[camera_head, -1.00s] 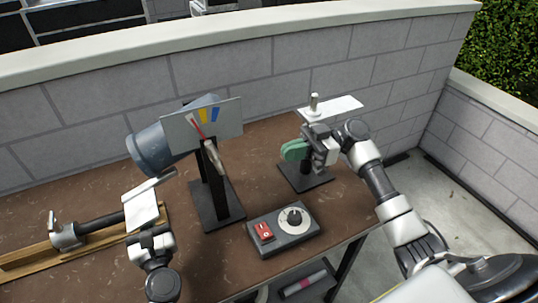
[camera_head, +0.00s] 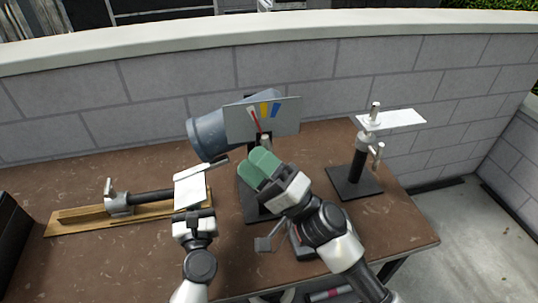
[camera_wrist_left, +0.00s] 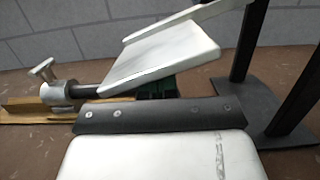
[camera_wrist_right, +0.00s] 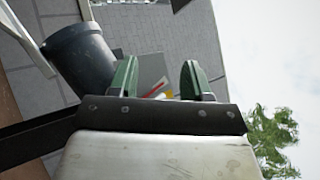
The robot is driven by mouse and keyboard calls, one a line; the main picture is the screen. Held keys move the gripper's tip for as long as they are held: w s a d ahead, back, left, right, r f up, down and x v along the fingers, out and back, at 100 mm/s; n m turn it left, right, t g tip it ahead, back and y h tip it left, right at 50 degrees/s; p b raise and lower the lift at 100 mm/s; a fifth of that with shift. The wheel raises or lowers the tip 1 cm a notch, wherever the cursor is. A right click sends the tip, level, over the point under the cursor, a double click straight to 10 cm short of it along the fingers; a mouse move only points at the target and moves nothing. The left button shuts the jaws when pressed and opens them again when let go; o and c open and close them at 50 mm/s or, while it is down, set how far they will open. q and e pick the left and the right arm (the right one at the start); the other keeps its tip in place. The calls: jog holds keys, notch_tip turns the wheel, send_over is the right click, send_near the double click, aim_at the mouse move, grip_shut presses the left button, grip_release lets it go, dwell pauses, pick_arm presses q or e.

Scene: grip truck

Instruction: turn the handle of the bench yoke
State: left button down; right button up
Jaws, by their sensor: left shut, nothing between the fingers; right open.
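The bench yoke (camera_head: 250,205) is a dark upright stand on a flat base, holding a blue-grey lamp-like cylinder (camera_head: 207,137) and a grey panel (camera_head: 285,116) with coloured marks and a red pointer. A short grey handle (camera_head: 266,143) shows just below the panel, partly covered. My right gripper (camera_head: 257,167) is open in front of the stand, its green fingers close below the handle. In the right wrist view the panel shows between the parted fingers (camera_wrist_right: 160,80), with nothing held. My left gripper (camera_wrist_left: 155,88) is shut and empty, its fingertips mostly hidden behind a white plate (camera_wrist_left: 165,52).
A clamp with a black rod (camera_head: 150,197) lies on a wooden board (camera_head: 75,229) at left, reaching the white plate. A post stand (camera_head: 358,165) with another white plate stands at right. My right arm mostly covers a control box (camera_head: 303,252).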

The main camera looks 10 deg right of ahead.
jog(key=s+d+f+m+t+h, duration=0.1)
jog(key=s+m+h, duration=0.2)
jog(key=m+h, duration=0.95)
jog(key=s+f+m+h, duration=0.2)
jog(key=s+m+h, duration=0.2)
jog(key=m+h, duration=0.85)
jog(key=w+m+y, duration=0.1)
jog(key=w, duration=0.3)
jog(key=w+d+m+y, duration=0.1)
jog(key=w, duration=0.3)
jog(key=w+d+m+y, duration=0.1)
jog(key=w, duration=0.2)
jog(key=shift+w+d+m+y, duration=0.25)
jog(key=shift+w+m+y, duration=0.15)
